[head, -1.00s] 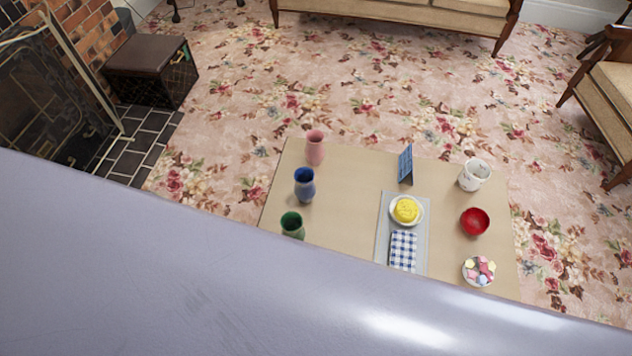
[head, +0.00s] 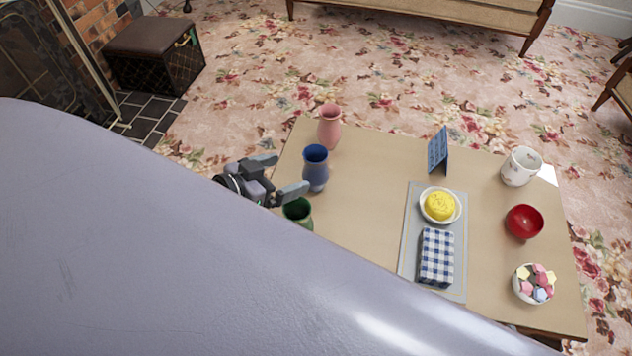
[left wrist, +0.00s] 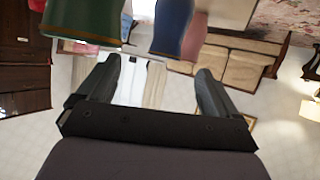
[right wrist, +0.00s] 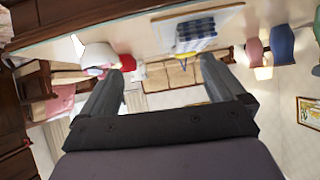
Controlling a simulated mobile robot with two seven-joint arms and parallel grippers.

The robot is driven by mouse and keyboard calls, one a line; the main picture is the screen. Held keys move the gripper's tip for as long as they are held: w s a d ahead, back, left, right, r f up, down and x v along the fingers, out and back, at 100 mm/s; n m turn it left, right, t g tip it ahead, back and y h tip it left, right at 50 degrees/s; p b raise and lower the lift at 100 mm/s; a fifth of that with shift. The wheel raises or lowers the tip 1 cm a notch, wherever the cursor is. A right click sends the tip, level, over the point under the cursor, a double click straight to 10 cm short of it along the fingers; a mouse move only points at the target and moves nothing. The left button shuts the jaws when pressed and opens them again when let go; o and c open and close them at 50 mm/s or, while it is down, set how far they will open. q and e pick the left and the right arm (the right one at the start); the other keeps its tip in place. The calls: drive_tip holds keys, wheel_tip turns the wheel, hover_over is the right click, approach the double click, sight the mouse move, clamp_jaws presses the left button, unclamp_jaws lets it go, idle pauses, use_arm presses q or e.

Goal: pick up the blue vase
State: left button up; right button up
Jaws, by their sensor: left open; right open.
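The blue vase (head: 315,170) stands upright on the low tan table (head: 370,215), between a pink vase (head: 329,128) behind it and a green vase (head: 298,211) in front. My left gripper (head: 284,175) is open and empty just left of the blue vase, fingers pointing toward it. In the left wrist view, the blue vase (left wrist: 171,28) is at the top, beyond the open fingers, with the green vase (left wrist: 82,22) to its left. My right gripper (right wrist: 158,82) is open and empty; it is hidden in the head view. In the right wrist view, the blue vase (right wrist: 281,45) is at upper right.
The table also holds a blue stand-up card (head: 438,152), a bowl with something yellow (head: 440,206), a checkered cloth (head: 437,256), a white pot (head: 521,167), a red bowl (head: 524,221) and a bowl of sweets (head: 534,284). The blue vase's right side is clear.

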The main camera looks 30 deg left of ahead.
sight(306, 162)
use_arm(q)
drive_tip(key=b+x, duration=0.1)
drive_tip(key=x, duration=0.1)
drive_tip(key=b+x, duration=0.1)
drive_tip(key=x, duration=0.1)
drive_tip(key=a+b+x, duration=0.1)
drive_tip(key=x, duration=0.2)
drive_tip(key=shift+w, duration=0.25)
drive_tip(key=shift+w+d+f, duration=0.1)
drive_tip(key=shift+w+d, duration=0.1)
drive_tip(key=shift+w, duration=0.15)
drive_tip(key=b+x, duration=0.2)
drive_tip(key=x, duration=0.2)
drive_tip(key=shift+a, duration=0.1)
drive_tip(key=shift+w+f, duration=0.25)
drive_tip(key=shift+w, duration=0.3)
use_arm(e)
drive_tip(key=a, duration=0.1)
drive_tip(key=w+a+y, duration=0.1)
drive_tip(key=a, duration=0.1)
drive_tip(key=shift+w+f+n+t, duration=0.1)
drive_tip(key=shift+w+n+t, duration=0.1)
drive_tip(key=shift+n+t, duration=0.2)
